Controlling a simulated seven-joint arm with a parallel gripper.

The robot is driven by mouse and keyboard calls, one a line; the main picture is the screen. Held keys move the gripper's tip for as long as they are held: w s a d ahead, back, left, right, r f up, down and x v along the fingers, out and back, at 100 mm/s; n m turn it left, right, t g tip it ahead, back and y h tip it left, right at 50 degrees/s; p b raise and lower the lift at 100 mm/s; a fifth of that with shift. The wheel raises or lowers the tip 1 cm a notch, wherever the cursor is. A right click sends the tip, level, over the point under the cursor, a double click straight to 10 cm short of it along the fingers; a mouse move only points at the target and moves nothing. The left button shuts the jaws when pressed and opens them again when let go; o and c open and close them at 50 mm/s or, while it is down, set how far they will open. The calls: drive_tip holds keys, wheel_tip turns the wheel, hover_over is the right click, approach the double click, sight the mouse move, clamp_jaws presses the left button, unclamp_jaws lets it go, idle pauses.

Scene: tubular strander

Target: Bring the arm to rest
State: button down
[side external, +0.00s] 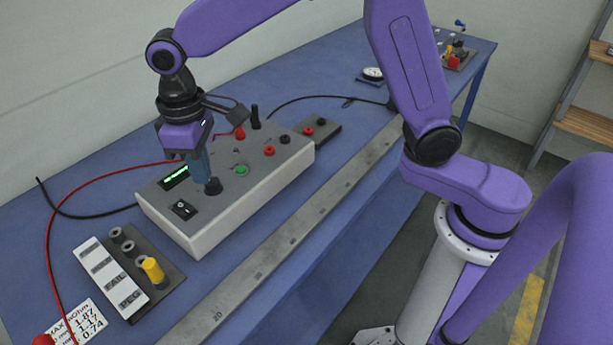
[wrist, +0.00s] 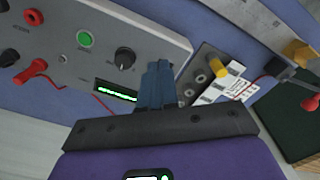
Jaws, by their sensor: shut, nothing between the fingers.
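My purple arm reaches in from the upper right of the side external view. My gripper (side external: 204,184) points down over the grey meter box (side external: 236,200), beside its black knob (side external: 213,187). In the wrist view my gripper's blue fingers (wrist: 160,66) are together and hold nothing. The box's lit green display (wrist: 116,90) and knob (wrist: 125,58) are just left of the fingers. I cannot tell whether the fingertips touch the box. A green button (side external: 242,170) and several red and black terminals are on the box top.
A dark rack (side external: 172,280) with a yellow peg (side external: 153,270) and a labelled strip (side external: 110,278) stand left of the box. A steel ruler (side external: 290,230) runs along the blue bench's front. A small terminal block (side external: 320,130) lies to the right.

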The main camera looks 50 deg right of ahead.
drive_tip(key=s+d+n, duration=0.5)
drive_tip(key=s+d, duration=1.6)
drive_tip(key=s, duration=0.4)
drive_tip(key=shift+d+f, duration=0.3)
drive_tip(key=shift+d, duration=0.1)
